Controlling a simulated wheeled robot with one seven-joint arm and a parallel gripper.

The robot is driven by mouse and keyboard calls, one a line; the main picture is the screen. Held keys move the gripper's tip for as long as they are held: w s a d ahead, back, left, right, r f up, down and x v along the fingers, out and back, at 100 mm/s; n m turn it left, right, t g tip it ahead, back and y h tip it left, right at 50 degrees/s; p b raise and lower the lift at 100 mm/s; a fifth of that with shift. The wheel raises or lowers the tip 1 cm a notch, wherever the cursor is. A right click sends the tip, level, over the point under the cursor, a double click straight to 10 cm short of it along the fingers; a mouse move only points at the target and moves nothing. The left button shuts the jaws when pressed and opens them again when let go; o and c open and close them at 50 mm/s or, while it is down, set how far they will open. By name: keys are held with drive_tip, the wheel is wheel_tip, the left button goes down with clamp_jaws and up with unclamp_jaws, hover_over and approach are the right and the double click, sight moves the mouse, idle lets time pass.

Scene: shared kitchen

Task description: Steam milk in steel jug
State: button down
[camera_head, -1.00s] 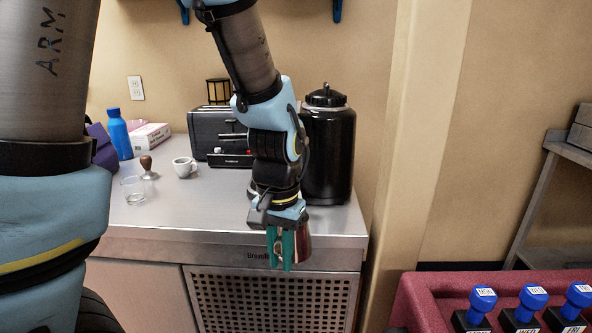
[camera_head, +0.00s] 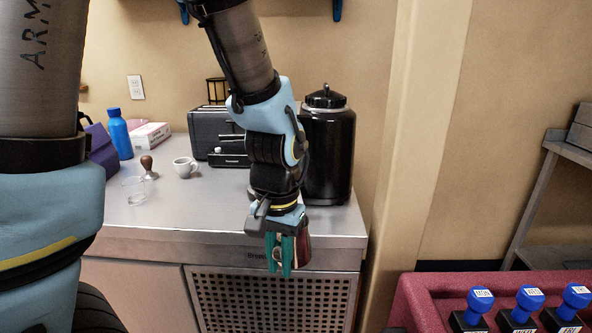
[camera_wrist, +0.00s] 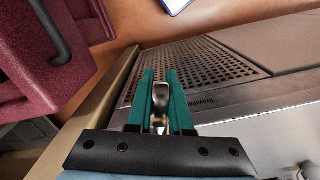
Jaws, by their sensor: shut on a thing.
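My gripper (camera_head: 287,268) points down just in front of the counter's front edge. The jug's opening and contents are hidden. A steam wand is not identifiable in these frames.
The steel counter (camera_head: 190,215) holds a black appliance (camera_head: 212,130), a tall black canister (camera_head: 328,150), a white cup (camera_head: 185,167), a tamper (camera_head: 148,168), a glass (camera_head: 134,190) and a blue bottle (camera_head: 119,134).

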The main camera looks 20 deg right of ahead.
drive_tip(key=shift+r+p, duration=1.1)
drive_tip(key=shift+r, duration=0.15)
drive_tip(key=shift+f, duration=0.1)
